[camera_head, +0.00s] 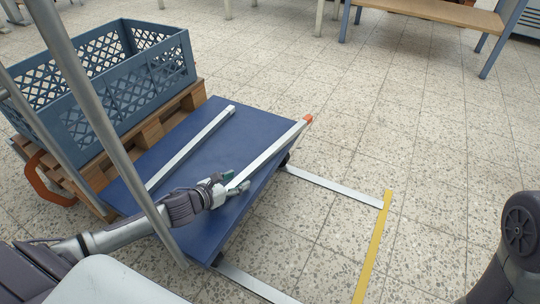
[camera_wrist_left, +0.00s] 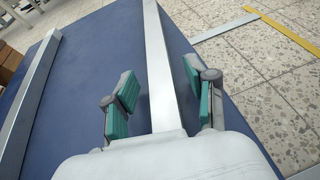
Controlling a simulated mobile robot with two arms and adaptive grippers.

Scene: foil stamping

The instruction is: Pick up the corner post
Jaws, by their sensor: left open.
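Two long silver metal posts lie flat on a blue platform (camera_head: 190,143). The nearer post (camera_head: 270,153) has an orange end at its far right. The other post (camera_head: 190,148) lies farther left, with a pale end; it also shows at the left of the left wrist view (camera_wrist_left: 30,95). I cannot tell from the pictures which is meant by the corner post. My left gripper (camera_head: 234,184) is open at the near part of the orange-ended post. In the left wrist view, its green-padded fingers (camera_wrist_left: 161,103) stand either side of that post (camera_wrist_left: 160,70), with gaps on both sides.
A blue lattice crate (camera_head: 150,95) stands on a wooden pallet (camera_head: 150,130) beyond the platform. Metal uprights (camera_head: 95,110) rise at the left near my arm. White and yellow floor tape (camera_head: 375,245) marks the tiles to the right. A bench (camera_head: 430,10) stands at the back.

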